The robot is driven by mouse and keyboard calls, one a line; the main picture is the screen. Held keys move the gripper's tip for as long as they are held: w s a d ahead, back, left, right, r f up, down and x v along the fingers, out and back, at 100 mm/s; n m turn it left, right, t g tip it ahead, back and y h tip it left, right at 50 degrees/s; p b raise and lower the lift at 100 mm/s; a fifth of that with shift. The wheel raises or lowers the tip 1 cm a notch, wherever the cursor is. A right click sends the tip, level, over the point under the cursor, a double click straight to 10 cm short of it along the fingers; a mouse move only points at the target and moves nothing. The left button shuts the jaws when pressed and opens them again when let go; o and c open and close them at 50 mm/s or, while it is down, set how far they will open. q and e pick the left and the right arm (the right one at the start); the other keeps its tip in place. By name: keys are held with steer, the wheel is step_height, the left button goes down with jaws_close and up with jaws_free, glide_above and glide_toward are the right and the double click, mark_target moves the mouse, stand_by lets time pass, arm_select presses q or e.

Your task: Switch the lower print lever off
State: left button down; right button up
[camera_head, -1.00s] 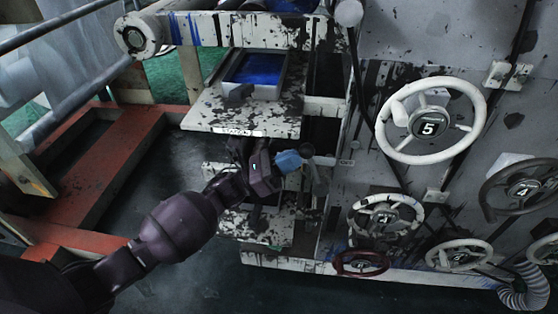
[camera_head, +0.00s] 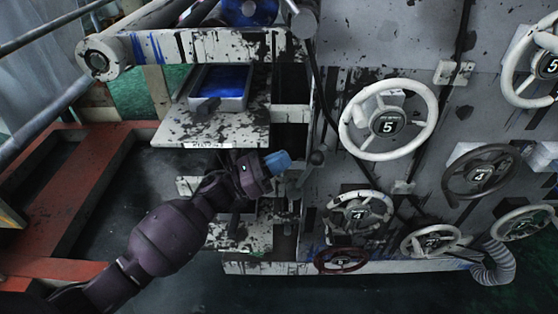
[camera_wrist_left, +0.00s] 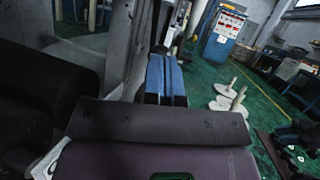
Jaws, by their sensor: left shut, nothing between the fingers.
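My left gripper (camera_head: 280,162) has blue fingertips, which are shut and empty. They are just left of the knob, with a small gap in the picture; I cannot tell whether they touch the lever. In the left wrist view the blue fingers (camera_wrist_left: 165,80) lie side by side, pointing away. The lever is not clear there. My right gripper is not in view.
Hand wheels, including the white number 5 wheel (camera_head: 388,122), cover the panel at right. A shelf (camera_head: 215,130) with a blue tray (camera_head: 219,87) is above my left gripper. A red frame (camera_head: 75,185) stands at left. A striped hose (camera_head: 495,264) is at lower right.

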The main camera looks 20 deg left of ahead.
arm_select(q)
steer(key=v, duration=1.1)
steer(key=shift+d, duration=0.1)
stand_by(0.5)
